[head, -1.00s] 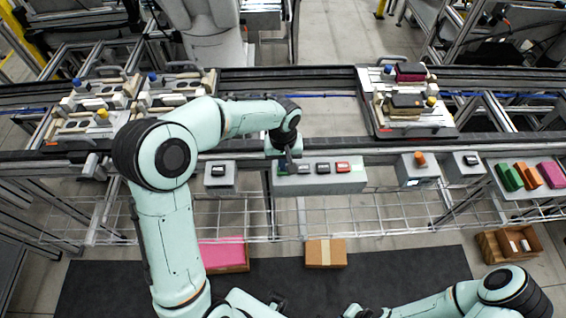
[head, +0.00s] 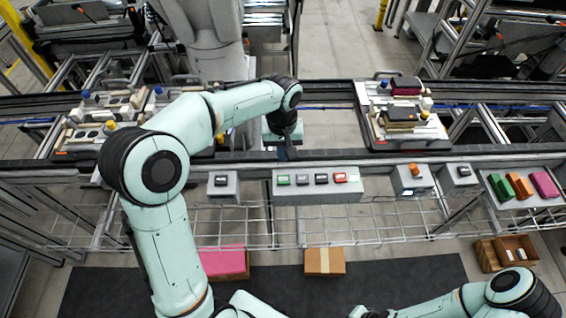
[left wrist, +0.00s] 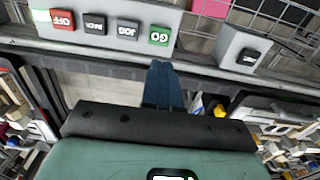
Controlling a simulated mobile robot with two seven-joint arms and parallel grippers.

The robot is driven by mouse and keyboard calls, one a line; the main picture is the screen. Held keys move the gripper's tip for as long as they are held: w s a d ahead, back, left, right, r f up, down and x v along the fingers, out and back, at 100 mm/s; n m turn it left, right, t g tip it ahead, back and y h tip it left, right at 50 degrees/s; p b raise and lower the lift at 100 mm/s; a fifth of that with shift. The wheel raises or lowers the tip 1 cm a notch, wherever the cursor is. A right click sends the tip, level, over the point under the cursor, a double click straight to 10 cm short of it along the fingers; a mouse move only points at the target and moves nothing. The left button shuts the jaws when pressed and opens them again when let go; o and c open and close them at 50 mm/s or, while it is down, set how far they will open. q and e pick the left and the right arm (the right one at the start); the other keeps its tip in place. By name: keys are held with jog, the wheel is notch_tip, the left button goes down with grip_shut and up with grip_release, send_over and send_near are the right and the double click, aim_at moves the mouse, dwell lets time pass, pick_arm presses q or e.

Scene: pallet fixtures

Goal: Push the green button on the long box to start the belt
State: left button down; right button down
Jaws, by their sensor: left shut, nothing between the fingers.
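The long grey box (head: 316,195) sits on the near side of the conveyor, with a row of buttons on top. My left gripper (head: 283,157) is shut and empty. Its blue-grey fingertips (left wrist: 160,66) are just beyond the box's far edge, apart from the green button, which is uncovered. My right gripper is out of view; only its arm shows at lower right.
A small grey box (head: 222,187) with one black button stands left of the long box. Boxes with an orange button (head: 414,170) and a black button (head: 463,171) stand right. Pallets with fixtures (head: 402,125) rest on the belt. A wire rack (head: 370,222) hangs below.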

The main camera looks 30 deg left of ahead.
pick_arm(q)
notch_tip(320, 180, up, 3)
jog(key=shift+d+f, duration=0.1)
dwell(0.8)
